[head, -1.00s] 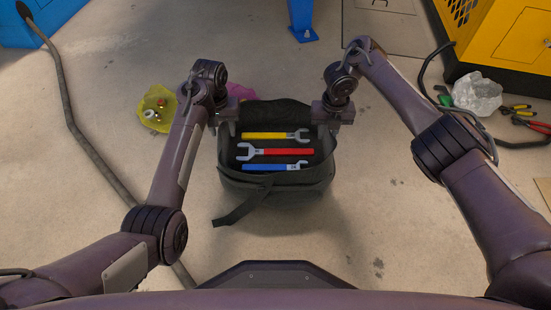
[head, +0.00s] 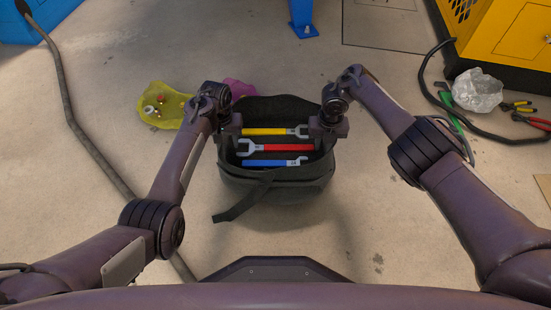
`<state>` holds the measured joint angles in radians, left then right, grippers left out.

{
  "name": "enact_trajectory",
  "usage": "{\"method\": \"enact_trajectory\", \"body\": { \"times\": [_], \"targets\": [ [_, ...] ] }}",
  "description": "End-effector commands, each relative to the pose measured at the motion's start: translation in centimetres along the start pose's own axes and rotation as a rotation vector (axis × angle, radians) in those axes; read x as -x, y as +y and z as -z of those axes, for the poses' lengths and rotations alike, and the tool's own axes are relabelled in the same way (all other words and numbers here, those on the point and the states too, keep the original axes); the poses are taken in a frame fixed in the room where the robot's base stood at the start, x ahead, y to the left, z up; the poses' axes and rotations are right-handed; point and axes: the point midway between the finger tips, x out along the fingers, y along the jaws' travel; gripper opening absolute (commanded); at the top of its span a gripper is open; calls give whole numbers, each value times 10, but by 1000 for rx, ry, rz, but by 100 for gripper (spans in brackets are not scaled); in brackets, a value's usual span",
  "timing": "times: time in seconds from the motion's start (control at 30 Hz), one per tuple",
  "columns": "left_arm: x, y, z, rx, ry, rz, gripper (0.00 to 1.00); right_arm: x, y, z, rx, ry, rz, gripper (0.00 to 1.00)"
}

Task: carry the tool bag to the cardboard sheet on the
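The black tool bag (head: 275,193) stands open on the concrete floor in the middle of the head view. A yellow wrench (head: 268,132), a red wrench (head: 275,148) and a blue wrench (head: 270,163) lie across its opening, and a loose strap hangs at its front left. My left gripper (head: 230,141) is at the bag's left rim and my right gripper (head: 322,140) is at its right rim. The fingers are small and dark against the bag, so I cannot tell whether they are open or shut. A brown flat edge (head: 544,186) at the far right may be cardboard.
A yellow-green patch (head: 160,112) with small items lies behind left. A dark hose (head: 90,140) runs along the left floor. At the right are a crumpled clear bag (head: 477,91), pliers (head: 530,120), a cable and a yellow cabinet (head: 500,40).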

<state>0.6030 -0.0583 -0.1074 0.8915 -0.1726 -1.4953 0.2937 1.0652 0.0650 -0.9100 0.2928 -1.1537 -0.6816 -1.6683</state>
Motion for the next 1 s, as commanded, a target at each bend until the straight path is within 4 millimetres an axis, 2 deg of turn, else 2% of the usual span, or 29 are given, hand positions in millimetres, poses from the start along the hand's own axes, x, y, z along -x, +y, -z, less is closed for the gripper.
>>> {"method": "enact_trajectory", "body": {
  "times": [0.23,0.43,0.53,1.0],
  "targets": [
    [0,0,0,0,0,0,40,0,0,0,0,0,0,25],
    [0,0,0,0,0,0,14,0,0,0,0,0,0,0],
    [0,0,0,0,0,0,1,0,0,0,0,0,0,0],
    [4,0,1,0,3,-1,0,4,1,-1,1,-3,-1,0]
  ]
}}
